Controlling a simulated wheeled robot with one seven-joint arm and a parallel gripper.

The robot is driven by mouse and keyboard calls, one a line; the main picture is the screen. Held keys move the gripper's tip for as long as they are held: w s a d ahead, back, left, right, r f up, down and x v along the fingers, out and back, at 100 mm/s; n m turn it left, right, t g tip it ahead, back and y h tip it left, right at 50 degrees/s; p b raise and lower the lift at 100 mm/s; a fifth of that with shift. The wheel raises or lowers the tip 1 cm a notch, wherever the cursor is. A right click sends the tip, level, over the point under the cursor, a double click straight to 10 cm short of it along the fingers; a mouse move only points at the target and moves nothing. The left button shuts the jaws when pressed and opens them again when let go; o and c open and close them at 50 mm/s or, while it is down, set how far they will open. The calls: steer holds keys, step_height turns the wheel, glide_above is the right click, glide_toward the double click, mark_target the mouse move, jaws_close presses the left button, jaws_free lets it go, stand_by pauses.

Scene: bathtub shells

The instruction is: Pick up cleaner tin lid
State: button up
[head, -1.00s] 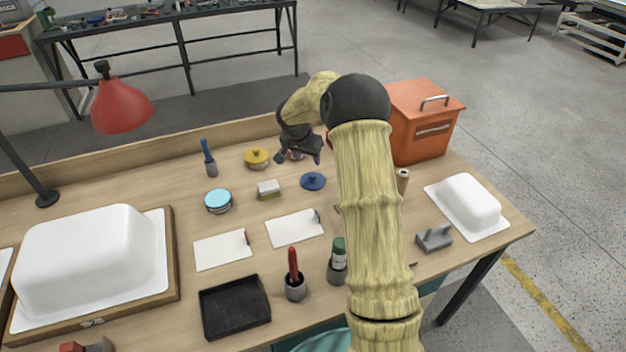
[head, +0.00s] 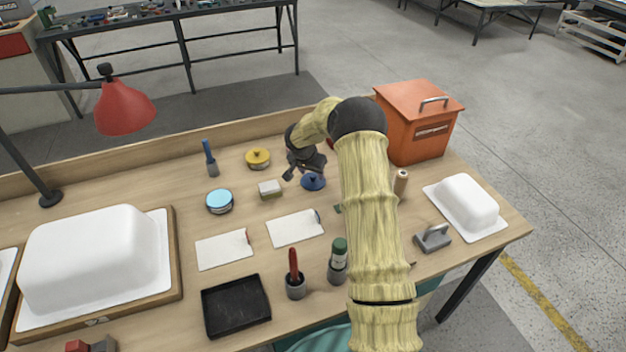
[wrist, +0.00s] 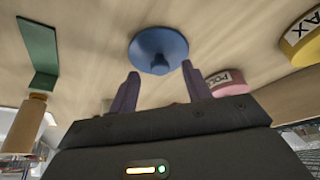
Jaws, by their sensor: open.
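A round blue lid with a central knob (head: 313,184), which I take to be the cleaner tin lid, lies flat on the wooden bench. In the wrist view the lid (wrist: 158,45) is just beyond the fingertips, its knob roughly in line with the gap between them. My gripper (head: 306,174) is open and empty, above and close beside the lid, partly covering it in the head view. The wrist view shows both purple fingers of my gripper (wrist: 160,74) spread apart. A round tin with a light blue top (head: 219,201) stands further left.
A yellow-lidded tin (head: 258,158) and a sponge block (head: 270,190) stand left of the lid. A pink tin (wrist: 226,80) shows beside the right finger in the wrist view. An orange box (head: 415,130) stands behind right. White cards (head: 295,228) lie in front.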

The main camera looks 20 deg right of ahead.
steer(key=shift+x, duration=1.05)
steer(key=shift+w, duration=0.2)
steer(key=shift+d, duration=0.15)
steer(key=shift+c, duration=0.2)
steer(key=shift+s+d, duration=0.15)
steer(key=c, duration=0.7)
steer(key=shift+a, duration=0.3)
steer(key=c, duration=0.3)
steer(key=shift+s+a, duration=0.1)
jaws_close()
